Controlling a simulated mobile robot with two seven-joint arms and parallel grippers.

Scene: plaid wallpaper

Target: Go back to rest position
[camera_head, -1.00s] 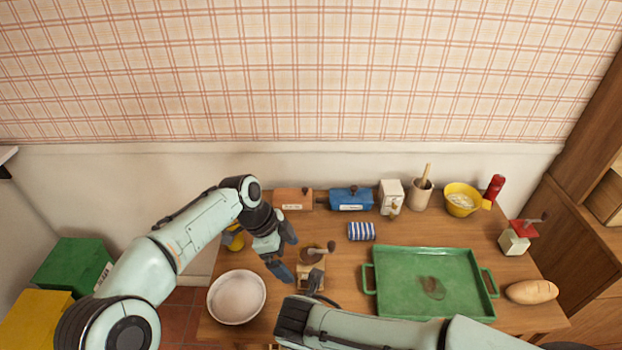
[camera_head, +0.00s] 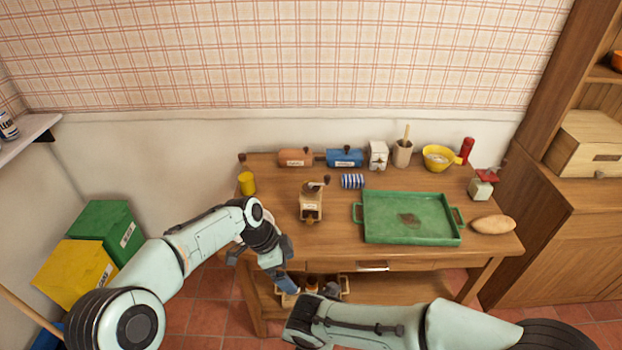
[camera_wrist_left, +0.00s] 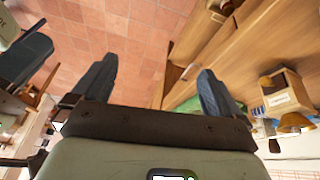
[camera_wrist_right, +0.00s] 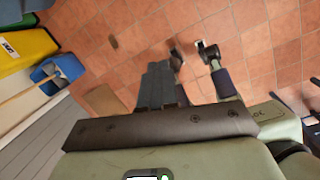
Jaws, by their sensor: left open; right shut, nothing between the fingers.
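My left gripper (camera_head: 262,270) is in front of the table's left front part in the head view, empty. Its fingers are spread apart in the left wrist view (camera_wrist_left: 157,85), with floor tiles and the table's wooden side beyond. My right arm comes in low in the head view, its wrist (camera_head: 305,320) left of the bottom middle; its fingertips do not show clearly there. In the right wrist view my right gripper (camera_wrist_right: 160,85) has its fingers together with nothing between them, above the tiled floor.
Green (camera_head: 100,225) and yellow (camera_head: 75,270) boxes stand left. A cabinet (camera_head: 570,220) stands right.

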